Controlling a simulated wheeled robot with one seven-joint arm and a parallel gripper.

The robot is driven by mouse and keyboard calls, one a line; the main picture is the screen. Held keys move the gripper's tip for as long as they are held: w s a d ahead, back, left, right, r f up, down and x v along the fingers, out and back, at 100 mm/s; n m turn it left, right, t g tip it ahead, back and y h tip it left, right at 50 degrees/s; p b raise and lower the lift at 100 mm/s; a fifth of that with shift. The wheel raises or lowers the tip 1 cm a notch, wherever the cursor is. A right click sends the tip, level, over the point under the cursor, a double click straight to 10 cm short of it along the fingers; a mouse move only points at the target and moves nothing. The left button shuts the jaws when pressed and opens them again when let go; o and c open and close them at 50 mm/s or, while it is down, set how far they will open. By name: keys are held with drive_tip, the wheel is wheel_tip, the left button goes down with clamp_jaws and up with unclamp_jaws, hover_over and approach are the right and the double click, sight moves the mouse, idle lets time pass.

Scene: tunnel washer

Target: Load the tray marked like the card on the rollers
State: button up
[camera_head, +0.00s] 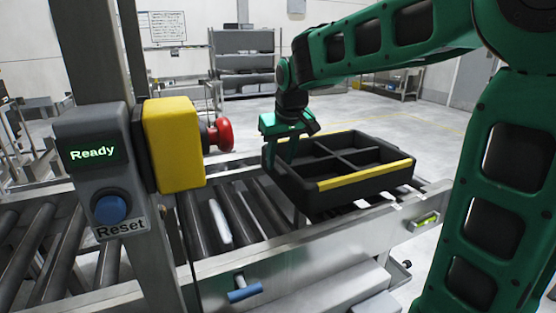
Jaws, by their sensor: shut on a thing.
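A black tray (330,195) with inner dividers and a yellow strip along its near rim is at the right end of the roller line. My gripper (291,155) is at the tray's left wall, shut on it, with its fingertips partly hidden by the wall. The tray looks level, over the rollers (265,208) and the right end of the frame; I cannot tell whether it rests on them.
A post at the left carries a "Ready" display (93,153), a blue Reset button (109,208) and a red stop knob (220,134) on a yellow box. A pale bar (221,222) lies among the rollers. A blue-handled lever (245,291) is on the front rail. Shelves (243,62) stand far behind.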

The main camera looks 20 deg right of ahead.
sight(281, 167)
drive_tip(key=shift+f, duration=0.1)
drive_tip(key=shift+f, duration=2)
drive_tip(key=o, duration=1.4)
drive_tip(key=shift+c, duration=0.2)
drive_tip(key=v, duration=1)
drive_tip(key=shift+r, duration=0.3)
